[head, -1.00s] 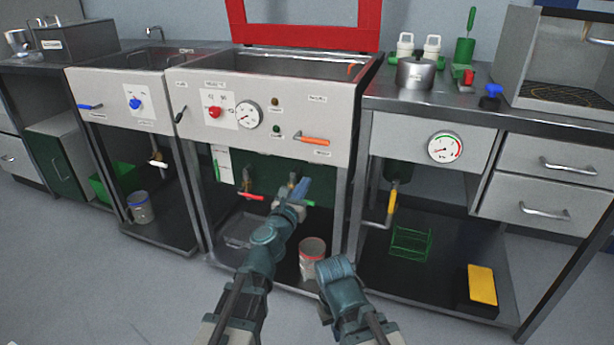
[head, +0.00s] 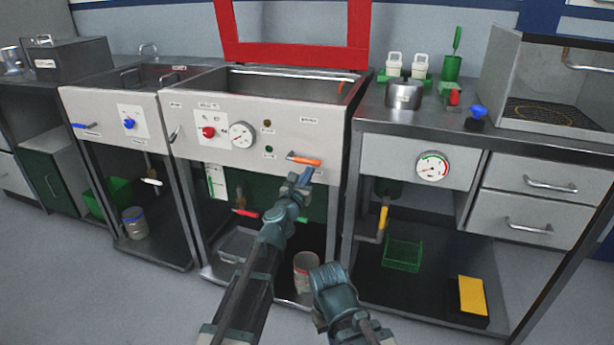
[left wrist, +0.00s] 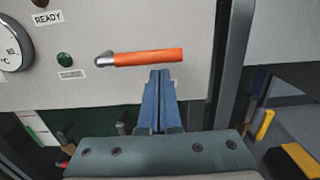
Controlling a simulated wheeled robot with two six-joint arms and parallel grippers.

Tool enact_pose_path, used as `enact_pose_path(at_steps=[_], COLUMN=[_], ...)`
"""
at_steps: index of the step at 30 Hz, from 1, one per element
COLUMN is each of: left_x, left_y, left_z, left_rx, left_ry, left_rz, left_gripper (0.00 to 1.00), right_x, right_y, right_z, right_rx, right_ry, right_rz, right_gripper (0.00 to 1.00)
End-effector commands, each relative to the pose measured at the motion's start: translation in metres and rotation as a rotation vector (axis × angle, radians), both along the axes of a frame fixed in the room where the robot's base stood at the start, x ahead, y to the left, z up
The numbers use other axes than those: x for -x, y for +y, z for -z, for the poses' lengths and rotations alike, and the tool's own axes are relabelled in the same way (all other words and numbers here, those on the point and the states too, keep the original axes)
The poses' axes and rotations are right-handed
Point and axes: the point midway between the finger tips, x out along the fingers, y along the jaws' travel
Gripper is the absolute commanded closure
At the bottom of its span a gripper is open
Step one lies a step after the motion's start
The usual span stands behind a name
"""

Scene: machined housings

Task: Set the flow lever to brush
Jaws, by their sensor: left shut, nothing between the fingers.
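An orange-handled lever (head: 306,160) is on the right part of the middle sink unit's front panel. It also shows in the left wrist view (left wrist: 148,58), with its metal pivot at the left end and its handle lying nearly level to the right. No label naming its positions can be read. My left gripper (head: 304,178) is shut and empty, just below the handle. In the left wrist view its blue fingers (left wrist: 158,77) are together, tips close under the handle's right half; whether they touch it I cannot tell. My right arm shows low in the head view, but its fingers do not.
The same panel carries a red knob (head: 209,132), a dial gauge (head: 242,135) and a green button (left wrist: 65,59). A red-handled valve (head: 246,213) and a can (head: 307,270) are underneath. A yellow-handled pipe valve (head: 383,218) is to the right, below the counter.

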Motion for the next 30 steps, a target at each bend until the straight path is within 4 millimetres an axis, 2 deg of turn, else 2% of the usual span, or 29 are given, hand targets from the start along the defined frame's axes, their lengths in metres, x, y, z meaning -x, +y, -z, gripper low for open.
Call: enact_pose_path(at_steps=[10,30], left_x=[0.000,0.001], left_y=[0.000,-0.003], left_z=[0.000,-0.013], left_rx=[0.007,0.140], left_ry=[0.002,0.045], left_rz=[0.000,0.001], left_gripper=[1.00,1.00], right_x=[0.000,0.000], right_y=[0.000,0.000], right_z=[0.000,-0.013], right_rx=[0.000,0.002], right_ry=[0.000,0.000], right_rz=[0.000,0.003], right_gripper=[1.00,1.00])
